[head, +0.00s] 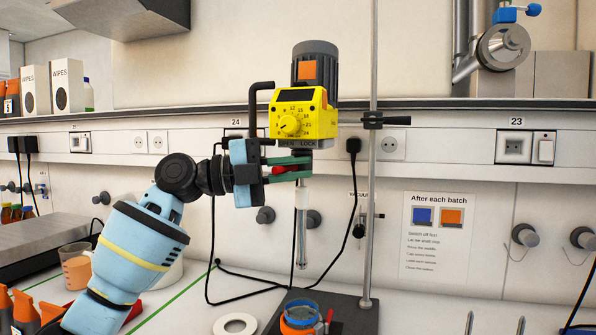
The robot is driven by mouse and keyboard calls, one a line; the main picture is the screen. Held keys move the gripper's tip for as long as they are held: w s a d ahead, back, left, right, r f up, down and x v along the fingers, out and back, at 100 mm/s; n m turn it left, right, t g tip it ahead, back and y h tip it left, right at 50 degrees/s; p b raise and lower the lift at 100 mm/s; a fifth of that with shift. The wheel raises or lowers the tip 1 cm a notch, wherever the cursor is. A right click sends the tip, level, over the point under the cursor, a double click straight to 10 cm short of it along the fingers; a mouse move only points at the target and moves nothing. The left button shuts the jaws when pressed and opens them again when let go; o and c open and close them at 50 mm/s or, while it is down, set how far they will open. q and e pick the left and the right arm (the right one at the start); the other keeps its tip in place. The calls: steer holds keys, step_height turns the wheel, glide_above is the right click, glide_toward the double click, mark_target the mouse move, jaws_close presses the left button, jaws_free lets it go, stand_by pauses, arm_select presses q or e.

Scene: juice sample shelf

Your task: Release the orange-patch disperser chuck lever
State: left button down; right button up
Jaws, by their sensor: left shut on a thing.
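The disperser (303,118) has a yellow body with a dial, a grey motor on top and an orange patch (306,70) on the motor. It hangs on a vertical stand rod. Below the yellow body is a strip marked OPEN on the left and LOCK on the right. The red chuck lever (280,170) shows just under this strip, partly hidden by my fingers. My left gripper (291,169), with green fingers, is shut on the red lever. A pale shaft (302,197) hangs down from the chuck. My right gripper is not in view.
A vessel with an orange band (299,318) stands on the dark stand base (352,314) below the shaft. The stand rod (373,200) rises right of the disperser. A white ring (235,324) and an orange-filled beaker (76,268) are on the bench. Black cables hang behind.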

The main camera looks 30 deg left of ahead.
arm_select(q)
steer(key=c, duration=1.8)
jaws_free()
steer(key=shift+o, duration=0.2)
steer(key=b+v, duration=0.1)
steer(key=v, duration=0.6)
steer(key=shift+s+a+b, duration=0.2)
steer(key=shift+a+b, duration=0.15)
